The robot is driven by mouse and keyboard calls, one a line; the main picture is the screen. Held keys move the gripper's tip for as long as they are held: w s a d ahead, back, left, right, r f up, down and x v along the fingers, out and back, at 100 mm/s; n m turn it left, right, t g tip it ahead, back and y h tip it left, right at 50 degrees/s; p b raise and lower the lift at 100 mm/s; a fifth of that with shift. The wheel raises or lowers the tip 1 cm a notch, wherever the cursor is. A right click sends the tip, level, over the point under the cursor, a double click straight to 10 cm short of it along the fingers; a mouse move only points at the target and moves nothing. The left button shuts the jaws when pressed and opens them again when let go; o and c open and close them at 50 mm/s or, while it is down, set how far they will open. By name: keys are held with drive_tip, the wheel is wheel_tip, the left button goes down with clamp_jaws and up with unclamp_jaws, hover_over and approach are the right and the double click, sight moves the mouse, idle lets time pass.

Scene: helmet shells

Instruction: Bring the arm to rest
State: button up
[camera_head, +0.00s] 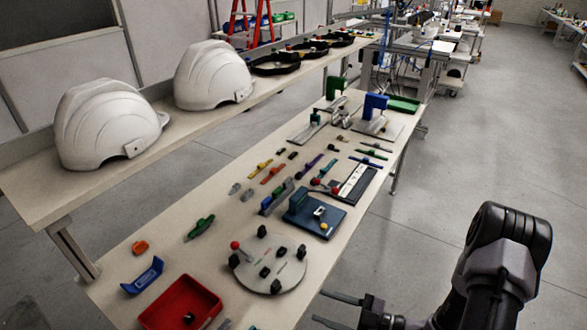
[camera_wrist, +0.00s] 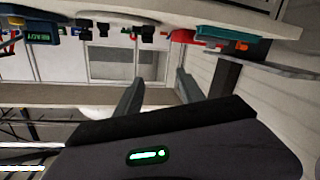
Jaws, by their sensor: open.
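My gripper (camera_head: 338,309) is at the bottom of the head view, beside the front right edge of the low table (camera_head: 118,307). Its two fingers point left and stand apart with nothing between them. In the wrist view my gripper (camera_wrist: 160,92) also shows two spread, empty fingers. My arm reaches in from the lower right of the head view, bent at a dark joint. The gripper appears clear of the things on the table.
A red tray (camera_head: 212,296), a round grey plate (camera_head: 290,275) and a blue fixture (camera_head: 330,222) lie near the table's right edge. Two white helmet shells (camera_head: 100,122) (camera_head: 208,72) stand on the raised shelf (camera_head: 28,198). The floor (camera_head: 470,150) to the right is clear.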

drive_tip(key=s+a+r+n+g+h, duration=0.25)
drive_tip(key=r+n, duration=0.25)
drive_tip(key=n, duration=0.5)
drive_tip(key=s+a+r+n+g+h+b, duration=0.1)
drive_tip(key=s+r+n+g+h, duration=0.25)
drive_tip(key=n, duration=0.75)
drive_tip(key=s+a+r+n+g, duration=0.2)
drive_tip(key=r+n+g, duration=0.1)
drive_tip(key=r+n, duration=0.55)
drive_tip(key=s+d+r+n+t+h, duration=0.1)
drive_tip(key=s+r+n+t+h, duration=0.1)
drive_tip(key=n, duration=0.9)
drive_tip(key=s+d+r+n+t+h, duration=0.2)
drive_tip(key=r+n+t+h, duration=0.2)
drive_tip(key=n, duration=0.7)
wheel_tip(320, 180, up, 2)
drive_tip(key=shift+s+d+r+t+h+b, duration=0.15)
drive_tip(key=shift+s+t+h+b, duration=0.15)
drive_tip(key=shift+h+b, duration=0.1)
